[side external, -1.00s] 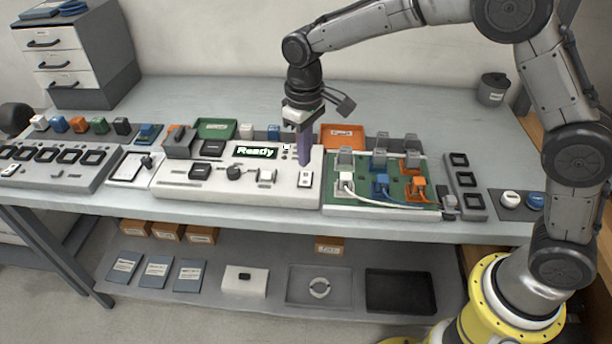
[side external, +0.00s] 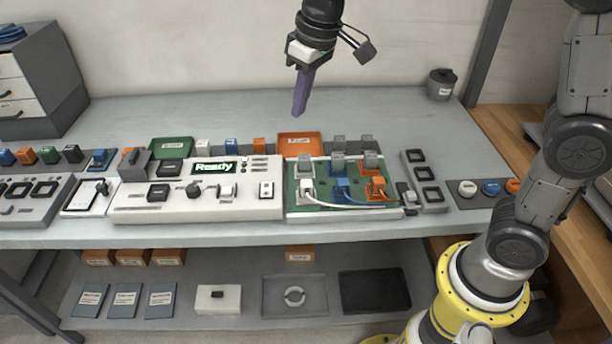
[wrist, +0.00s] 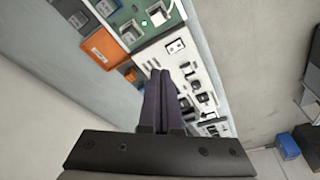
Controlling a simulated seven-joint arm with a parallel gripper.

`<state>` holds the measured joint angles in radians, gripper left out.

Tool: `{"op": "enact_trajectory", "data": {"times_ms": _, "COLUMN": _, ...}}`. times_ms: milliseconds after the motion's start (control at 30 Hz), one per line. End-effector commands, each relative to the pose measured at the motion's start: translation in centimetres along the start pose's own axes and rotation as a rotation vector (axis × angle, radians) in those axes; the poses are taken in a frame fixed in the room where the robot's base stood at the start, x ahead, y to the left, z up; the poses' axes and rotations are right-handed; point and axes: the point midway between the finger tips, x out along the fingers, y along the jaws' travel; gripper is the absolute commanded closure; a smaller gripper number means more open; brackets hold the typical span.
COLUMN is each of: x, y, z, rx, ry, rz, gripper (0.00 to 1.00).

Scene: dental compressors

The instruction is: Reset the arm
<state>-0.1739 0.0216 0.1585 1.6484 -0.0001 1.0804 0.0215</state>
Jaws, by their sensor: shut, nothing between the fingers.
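My gripper (side external: 299,110) hangs in the air above the back of the bench, its dark purple fingers together and pointing down. It holds nothing. In the wrist view the closed fingers (wrist: 158,82) show over the white control panel. That white panel (side external: 130,205) has a display reading "Ready", a knob and several switches, and lies below and in front of the gripper. The green board (side external: 325,202) with white, blue and orange plugs and cables is to the right of the panel. My gripper touches neither.
Behind the panel are a green tray (side external: 171,145) and an orange tray (side external: 299,137) with small coloured blocks between. A dark lidded pot (side external: 440,86) stands at the back right. A drawer cabinet (side external: 35,75) is at the left. The bench's back strip is clear.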

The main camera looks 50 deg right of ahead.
Motion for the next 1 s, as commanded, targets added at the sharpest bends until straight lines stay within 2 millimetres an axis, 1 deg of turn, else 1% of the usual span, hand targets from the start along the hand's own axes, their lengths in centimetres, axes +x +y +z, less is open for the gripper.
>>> {"op": "enact_trajectory", "data": {"times_ms": 33, "x": -1.9, "y": 0.8, "z": 1.6, "rx": 0.018, "ry": 0.036, "rz": 0.004, "gripper": 1.0}}
{"op": "enact_trajectory", "data": {"times_ms": 100, "x": -3.8, "y": 1.6, "z": 3.8, "rx": 0.038, "ry": 0.078, "rz": 0.01, "gripper": 1.0}}
{"op": "enact_trajectory", "data": {"times_ms": 167, "x": -5.1, "y": 2.2, "z": 5.9, "rx": 0.056, "ry": 0.11, "rz": 0.015, "gripper": 1.0}}
{"op": "enact_trajectory", "data": {"times_ms": 200, "x": -5.9, "y": 2.5, "z": 7.3, "rx": 0.066, "ry": 0.133, "rz": 0.019, "gripper": 1.0}}
{"op": "enact_trajectory", "data": {"times_ms": 267, "x": -6.7, "y": 2.9, "z": 9.6, "rx": 0.083, "ry": 0.165, "rz": 0.026, "gripper": 1.0}}
{"op": "enact_trajectory", "data": {"times_ms": 300, "x": -7.1, "y": 3.2, "z": 11.1, "rx": 0.093, "ry": 0.186, "rz": 0.03, "gripper": 1.0}}
{"op": "enact_trajectory", "data": {"times_ms": 433, "x": -7.4, "y": 3.6, "z": 16.2, "rx": 0.123, "ry": 0.246, "rz": 0.045, "gripper": 1.0}}
{"op": "enact_trajectory", "data": {"times_ms": 500, "x": -6.9, "y": 3.7, "z": 18.7, "rx": 0.137, "ry": 0.269, "rz": 0.053, "gripper": 1.0}}
{"op": "enact_trajectory", "data": {"times_ms": 600, "x": -5.6, "y": 3.6, "z": 21.8, "rx": 0.148, "ry": 0.286, "rz": 0.06, "gripper": 1.0}}
{"op": "enact_trajectory", "data": {"times_ms": 700, "x": -4.1, "y": 3.4, "z": 23.6, "rx": 0.148, "ry": 0.277, "rz": 0.06, "gripper": 1.0}}
{"op": "enact_trajectory", "data": {"times_ms": 767, "x": -3.3, "y": 3.4, "z": 24.1, "rx": 0.146, "ry": 0.261, "rz": 0.059, "gripper": 1.0}}
{"op": "enact_trajectory", "data": {"times_ms": 867, "x": -2.6, "y": 3.3, "z": 24.4, "rx": 0.144, "ry": 0.252, "rz": 0.059, "gripper": 1.0}}
{"op": "enact_trajectory", "data": {"times_ms": 1000, "x": -2.8, "y": 3.4, "z": 24.2, "rx": 0.142, "ry": 0.259, "rz": 0.059, "gripper": 1.0}}
